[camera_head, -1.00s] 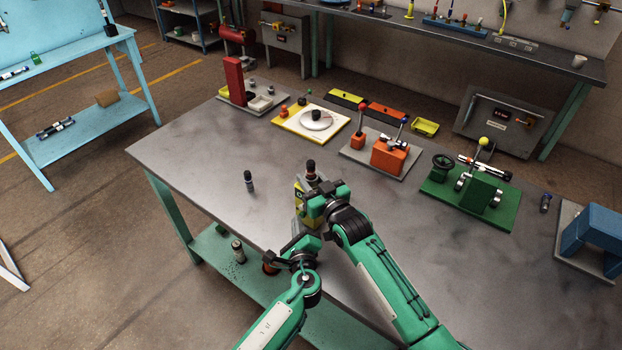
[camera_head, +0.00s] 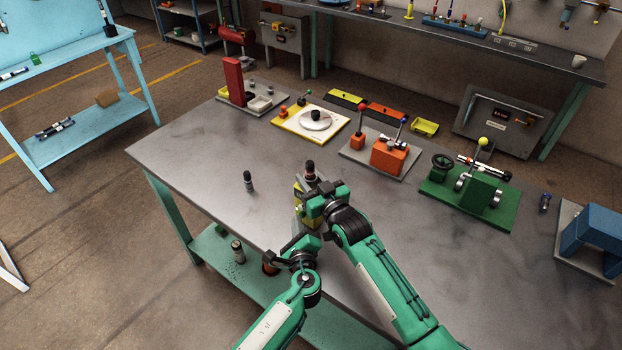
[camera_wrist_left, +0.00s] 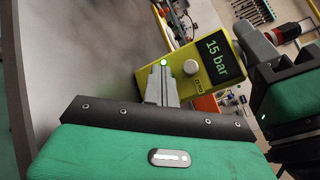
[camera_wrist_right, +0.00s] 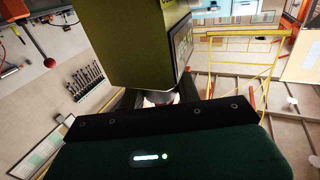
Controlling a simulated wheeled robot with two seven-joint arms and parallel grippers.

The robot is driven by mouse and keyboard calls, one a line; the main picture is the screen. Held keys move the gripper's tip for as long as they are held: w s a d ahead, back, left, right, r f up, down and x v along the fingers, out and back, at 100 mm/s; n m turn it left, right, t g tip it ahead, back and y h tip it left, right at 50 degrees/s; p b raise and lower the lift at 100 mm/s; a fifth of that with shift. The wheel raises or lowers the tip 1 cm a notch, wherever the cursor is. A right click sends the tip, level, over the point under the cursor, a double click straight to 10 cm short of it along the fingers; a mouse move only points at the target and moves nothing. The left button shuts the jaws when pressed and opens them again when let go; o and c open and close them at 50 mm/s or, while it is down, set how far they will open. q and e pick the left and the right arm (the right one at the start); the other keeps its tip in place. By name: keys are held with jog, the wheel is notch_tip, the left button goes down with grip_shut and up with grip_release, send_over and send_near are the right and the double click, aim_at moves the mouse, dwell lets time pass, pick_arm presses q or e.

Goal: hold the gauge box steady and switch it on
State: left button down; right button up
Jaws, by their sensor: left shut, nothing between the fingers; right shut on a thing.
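The gauge box (camera_head: 298,208) is yellow-green and held above the near part of the grey table. In the left wrist view the gauge box (camera_wrist_left: 142,76) has a lit display (camera_wrist_left: 217,57) reading "15 bar", a pale round knob (camera_wrist_left: 191,67) and a glowing green light (camera_wrist_left: 163,62). My right gripper (camera_head: 312,194) is shut on the box; the right wrist view shows the box (camera_wrist_right: 125,50) directly beyond its fingers, partly hidden. My left gripper (camera_head: 302,238) is shut and empty. Its fingertips (camera_wrist_left: 167,72) are at the green light; I cannot tell whether they touch.
A small dark bottle-like cylinder (camera_head: 249,181) stands on the table left of the box. An orange fixture (camera_head: 390,155), a green fixture with a wheel (camera_head: 470,188) and a yellow-edged turntable plate (camera_head: 312,122) stand farther back.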

jog(key=shift+f, duration=0.1)
pick_arm(q)
jog(key=shift+s+a, duration=0.25)
jog(key=shift+s, duration=0.15)
jog(key=shift+s+a, duration=0.8)
jog(key=shift+s, duration=0.2)
jog(key=shift+s+a, duration=0.8)
jog(key=shift+s, duration=0.2)
pick_arm(e)
jog(key=o, duration=1.3)
jog(key=shift+c, duration=0.2)
